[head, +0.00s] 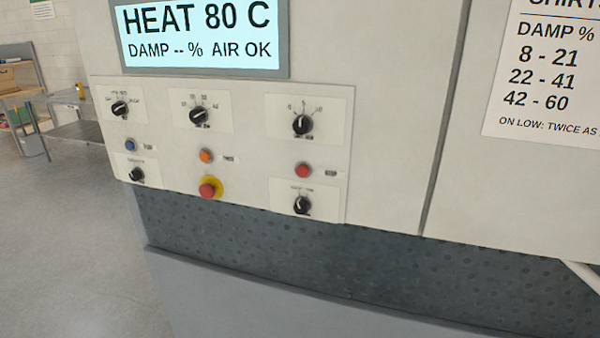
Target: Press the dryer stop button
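The machine's control panel (240,125) fills the middle of the head view. A small round red button (303,170) sits at the panel's right, with a small label beside it too blurred to read for sure. A larger red mushroom button (208,188) on a yellow ring is at the lower middle. An orange button (206,156) is just above it, and a blue button (130,145) is at the left. Neither of my grippers is in view, and nothing touches the buttons.
Several black knobs (303,124) surround the buttons. The display (200,36) above reads HEAT 80 C, DAMP -- %, AIR OK. A paper chart (548,75) hangs at the right. A dark speckled recess (330,262) lies below the panel. A metal table (80,131) stands at the far left beyond open floor.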

